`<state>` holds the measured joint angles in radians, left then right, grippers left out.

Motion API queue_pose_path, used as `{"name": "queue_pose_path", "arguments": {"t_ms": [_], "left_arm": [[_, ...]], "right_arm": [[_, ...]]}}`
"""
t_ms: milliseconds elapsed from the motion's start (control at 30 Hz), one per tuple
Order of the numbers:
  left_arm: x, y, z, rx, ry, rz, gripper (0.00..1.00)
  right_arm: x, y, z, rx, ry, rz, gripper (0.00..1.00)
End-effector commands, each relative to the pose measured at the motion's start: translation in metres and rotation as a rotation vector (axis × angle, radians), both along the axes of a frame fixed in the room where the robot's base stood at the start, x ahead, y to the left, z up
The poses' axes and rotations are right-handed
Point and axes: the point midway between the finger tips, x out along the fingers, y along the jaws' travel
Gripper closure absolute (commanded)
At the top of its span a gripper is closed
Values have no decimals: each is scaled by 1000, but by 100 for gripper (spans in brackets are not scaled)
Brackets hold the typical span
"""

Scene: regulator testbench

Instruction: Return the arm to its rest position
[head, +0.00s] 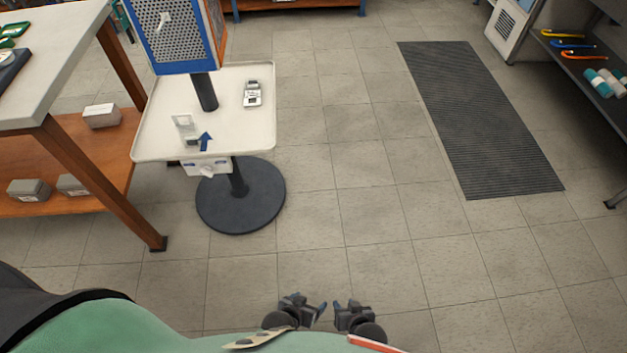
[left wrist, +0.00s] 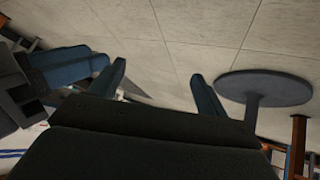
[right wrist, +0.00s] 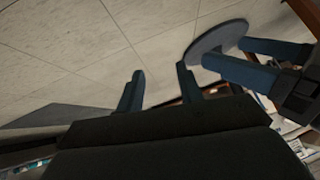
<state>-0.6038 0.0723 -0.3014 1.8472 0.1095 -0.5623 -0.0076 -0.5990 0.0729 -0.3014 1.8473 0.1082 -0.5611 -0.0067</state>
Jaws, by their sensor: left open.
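My left gripper (head: 303,308) and my right gripper (head: 350,313) are close together, low in the middle of the head view, in front of my body. In the left wrist view the two blue fingers of the left gripper (left wrist: 160,85) stand apart with nothing between them. In the right wrist view the fingers of the right gripper (right wrist: 160,80) are also apart and empty. Each wrist view shows the other gripper at its side. No object is in either gripper.
A white stand table (head: 230,128) on a round dark base (head: 255,205) carries a small grey device (head: 253,94) and a piece near a blue arrow. A wooden workbench (head: 80,150) is at left. A dark floor mat (head: 480,120) and a shelf are at right. Floor between is clear.

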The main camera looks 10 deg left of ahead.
Motion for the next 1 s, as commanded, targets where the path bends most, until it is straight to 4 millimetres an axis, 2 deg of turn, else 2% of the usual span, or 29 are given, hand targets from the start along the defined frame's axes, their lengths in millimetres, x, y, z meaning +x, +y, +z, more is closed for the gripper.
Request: {"name": "queue_pose_path", "arguments": {"t_ms": [200,267,333,467,567,700,800,900,1000], "left_arm": [[1,1,4,2,1,0,24],[3,2,14,5,8,-2,24],[7,5,36,15,27,-6,24],[14,15,101,46,92,-16,24],[15,26,159,75,157,-26,24],[8,46,240,120,249,-32,24],[-1,58,292,148,311,-33,24],[-11,70,331,171,361,-32,24],[-19,77,356,186,397,-32,24]], "right_arm": [[-6,-2,1,-3,12,0,64],[-3,-3,11,-7,18,1,64],[1,-5,34,-15,36,5,64],[8,-15,99,-46,100,17,64],[10,-27,157,-76,165,25,64],[4,-45,239,-120,256,31,64],[-5,-59,290,-148,317,32,64],[-15,-69,330,-170,368,31,64],[-24,-77,355,-185,404,31,64]]}}
